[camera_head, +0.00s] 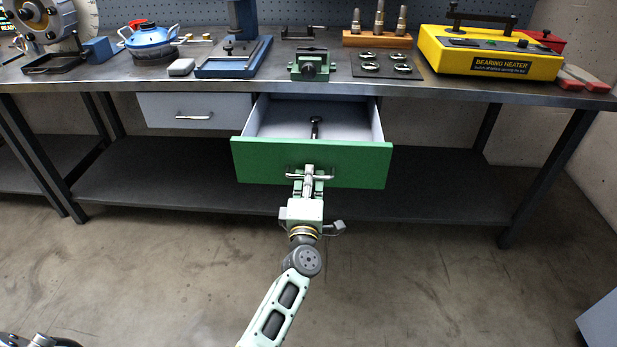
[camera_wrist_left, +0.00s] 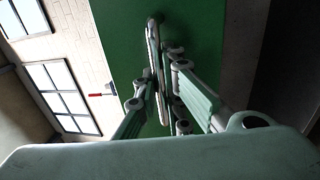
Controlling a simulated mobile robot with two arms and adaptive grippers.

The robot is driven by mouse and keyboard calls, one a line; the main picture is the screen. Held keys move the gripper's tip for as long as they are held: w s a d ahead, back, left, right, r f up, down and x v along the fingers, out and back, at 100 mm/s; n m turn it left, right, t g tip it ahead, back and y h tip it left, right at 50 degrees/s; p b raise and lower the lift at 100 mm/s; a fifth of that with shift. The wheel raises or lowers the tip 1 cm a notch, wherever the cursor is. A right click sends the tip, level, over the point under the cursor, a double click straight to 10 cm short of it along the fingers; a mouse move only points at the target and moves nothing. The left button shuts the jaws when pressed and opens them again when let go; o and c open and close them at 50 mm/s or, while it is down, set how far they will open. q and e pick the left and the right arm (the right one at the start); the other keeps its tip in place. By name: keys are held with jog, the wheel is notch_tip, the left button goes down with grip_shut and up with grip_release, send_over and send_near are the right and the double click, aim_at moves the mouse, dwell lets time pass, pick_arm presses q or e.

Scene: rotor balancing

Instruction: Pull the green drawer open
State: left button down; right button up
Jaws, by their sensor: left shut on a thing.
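The green drawer (camera_head: 350,166) stands pulled out from under the workbench, with its pale inside showing. A dark, long tool (camera_head: 315,126) lies inside it. My left gripper (camera_head: 308,176) is at the middle of the green front, shut on the bar handle (camera_head: 326,177). In the left wrist view the two fingers (camera_wrist_left: 165,92) close around the metal handle (camera_wrist_left: 153,45), with the green drawer front (camera_wrist_left: 205,30) behind.
A grey drawer (camera_head: 220,112) to the left is shut. The workbench top (camera_head: 330,85) carries a yellow bearing heater (camera_head: 490,55), a green vise (camera_head: 309,66) and a blue press stand (camera_head: 235,60). A lower shelf (camera_head: 170,180) runs beneath. The floor in front is clear.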

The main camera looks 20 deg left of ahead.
pick_arm(q)
jog(key=c, duration=2.1)
grip_release()
jog(key=shift+s+d+f, duration=0.1)
jog(key=shift+s, duration=0.05)
jog(key=v, duration=1.1)
jog(key=shift+s, duration=0.3)
